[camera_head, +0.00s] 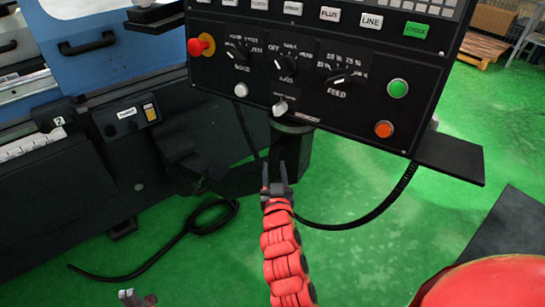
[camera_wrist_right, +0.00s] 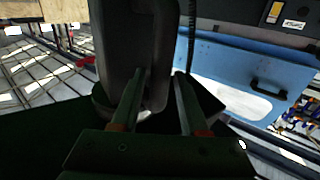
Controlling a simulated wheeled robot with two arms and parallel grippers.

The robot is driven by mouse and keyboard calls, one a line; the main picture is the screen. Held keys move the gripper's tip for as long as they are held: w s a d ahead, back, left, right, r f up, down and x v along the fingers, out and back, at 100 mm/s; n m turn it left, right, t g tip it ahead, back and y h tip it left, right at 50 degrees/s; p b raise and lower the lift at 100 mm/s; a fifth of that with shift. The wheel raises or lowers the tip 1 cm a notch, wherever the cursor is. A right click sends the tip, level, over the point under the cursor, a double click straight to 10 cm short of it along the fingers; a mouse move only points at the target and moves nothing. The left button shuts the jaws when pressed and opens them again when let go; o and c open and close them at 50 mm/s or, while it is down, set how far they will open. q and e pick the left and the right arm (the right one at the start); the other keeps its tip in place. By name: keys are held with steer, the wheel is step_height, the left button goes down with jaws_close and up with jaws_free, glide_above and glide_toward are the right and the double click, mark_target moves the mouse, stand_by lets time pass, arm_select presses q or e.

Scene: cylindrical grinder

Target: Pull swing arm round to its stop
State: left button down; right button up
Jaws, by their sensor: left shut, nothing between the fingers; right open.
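The swing arm (camera_head: 293,150) is a dark post under the black control panel (camera_head: 310,85), which hangs from the top of the head view. My right gripper (camera_head: 277,182), on the red-sleeved arm, is open at the lower part of this post. In the right wrist view its fingers (camera_wrist_right: 158,100) point at a dark upright piece (camera_wrist_right: 135,45). I cannot tell whether they touch it. My left gripper (camera_head: 138,298) just shows at the bottom edge, low and left, away from the post. The swing arm's pivot and stop cannot be made out.
The dark machine body (camera_head: 85,195) with blue covers stands on the left. A black cable (camera_head: 375,212) loops under the panel, and another (camera_head: 150,262) lies on the green floor. A dark shelf (camera_head: 450,158) juts from the panel's right. Floor to the right is mostly clear.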

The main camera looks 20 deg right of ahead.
steer(key=x, duration=0.5)
jaws_close()
stand_by(1.4)
